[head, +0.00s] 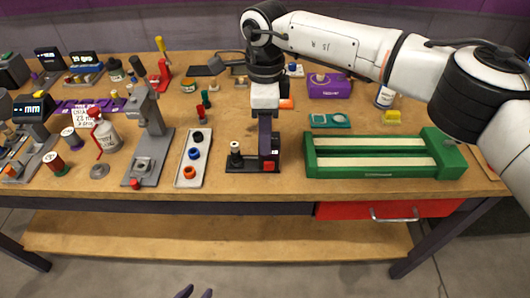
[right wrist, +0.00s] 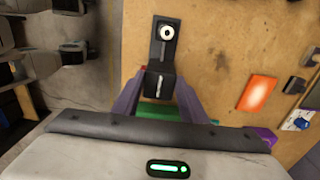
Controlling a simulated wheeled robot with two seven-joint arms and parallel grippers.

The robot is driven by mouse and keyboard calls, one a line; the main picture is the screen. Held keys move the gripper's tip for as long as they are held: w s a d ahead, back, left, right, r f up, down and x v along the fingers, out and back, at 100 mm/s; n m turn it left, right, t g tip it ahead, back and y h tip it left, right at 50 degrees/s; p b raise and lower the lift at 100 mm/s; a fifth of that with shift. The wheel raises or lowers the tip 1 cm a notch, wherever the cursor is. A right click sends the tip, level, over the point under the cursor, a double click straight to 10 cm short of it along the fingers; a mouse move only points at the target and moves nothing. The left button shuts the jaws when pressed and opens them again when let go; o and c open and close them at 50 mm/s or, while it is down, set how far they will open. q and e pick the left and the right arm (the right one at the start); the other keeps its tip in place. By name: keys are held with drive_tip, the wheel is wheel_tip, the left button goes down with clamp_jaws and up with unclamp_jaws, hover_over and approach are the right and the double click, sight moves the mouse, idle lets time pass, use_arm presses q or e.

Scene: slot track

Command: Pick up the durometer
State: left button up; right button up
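No label reads as durometer, so I cannot tell for sure which instrument it is. A small black stand instrument (head: 237,161) with a flat base, an upright column, a pale round knob and a red button stands at the bench's front middle. It also shows in the right wrist view (right wrist: 163,50). My right gripper (head: 268,147) points down at its column. In the right wrist view its purple fingers (right wrist: 160,88) lie on both sides of the black block; contact is unclear. My left gripper (head: 195,293) is low at the front, off the bench, fingertips apart and empty.
A green slotted track (head: 374,174) stands close on the right. A pale tray with coloured rings (head: 186,177) and a grey press stand (head: 152,150) are on the left. An orange block (head: 286,104) lies behind. A red drawer (head: 350,209) is below the bench edge.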

clamp_jaws()
drive_tip(key=shift+r, duration=0.1)
drive_tip(key=shift+r, duration=0.1)
wheel_tip(320, 180, up, 10)
drive_tip(key=b, duration=0.1)
drive_tip(key=shift+f, duration=0.25)
drive_tip(key=shift+f+b, duration=2.25)
drive_tip(key=shift+f, duration=2.7)
